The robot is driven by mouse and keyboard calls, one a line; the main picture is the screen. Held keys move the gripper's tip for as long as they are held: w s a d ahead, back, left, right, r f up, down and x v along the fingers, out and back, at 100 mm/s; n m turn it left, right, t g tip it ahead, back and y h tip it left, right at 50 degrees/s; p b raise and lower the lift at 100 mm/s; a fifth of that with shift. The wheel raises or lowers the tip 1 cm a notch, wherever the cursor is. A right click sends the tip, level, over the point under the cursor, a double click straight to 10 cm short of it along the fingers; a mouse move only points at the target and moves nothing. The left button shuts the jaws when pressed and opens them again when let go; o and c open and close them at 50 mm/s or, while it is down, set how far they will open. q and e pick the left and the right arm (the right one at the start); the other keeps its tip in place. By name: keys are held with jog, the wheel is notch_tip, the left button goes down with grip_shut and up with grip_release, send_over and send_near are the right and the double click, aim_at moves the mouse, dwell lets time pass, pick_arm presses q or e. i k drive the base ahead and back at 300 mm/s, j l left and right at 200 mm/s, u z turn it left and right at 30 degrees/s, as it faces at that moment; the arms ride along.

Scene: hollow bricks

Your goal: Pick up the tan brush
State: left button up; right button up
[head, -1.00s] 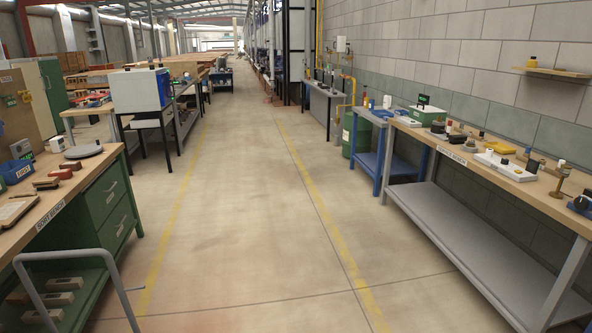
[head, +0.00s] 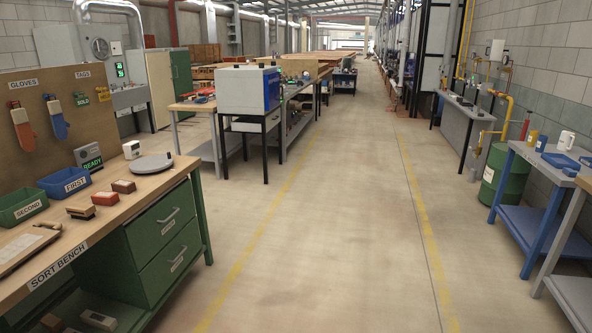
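A small block with a tan top and a darker underside, which looks like the tan brush (head: 80,211), lies on the wooden top of the sort bench (head: 75,258) at the left. Beside it, further right, lie a reddish block with a pale side (head: 105,199) and a brown-red block (head: 123,187). They are too small to tell exactly what they are. Neither of my grippers is in view.
Behind the blocks stand a green bin marked SECOND (head: 22,205) and a blue bin marked FIRST (head: 64,182). A round grey plate (head: 151,164) sits at the bench's far end. The aisle floor (head: 340,230) is clear.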

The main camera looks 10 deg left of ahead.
aim_at(78, 210)
jog(key=i+j+u, duration=0.1)
jog(key=i+u, duration=0.4)
jog(key=i+l+u, duration=0.15)
jog(key=i+u, duration=0.3)
jog(key=i, duration=0.2)
jog(key=i+l+u, duration=0.3)
jog(key=i+u, duration=0.2)
jog(key=i+j+u, duration=0.15)
jog(key=u, duration=0.25)
jog(key=i+u, duration=0.8)
jog(key=i+l+u, duration=0.1)
jog(key=u, duration=0.3)
jog(key=i+j, duration=0.15)
jog(key=i, duration=0.3)
jog(key=i+j+u, duration=0.1)
jog(key=i, duration=0.35)
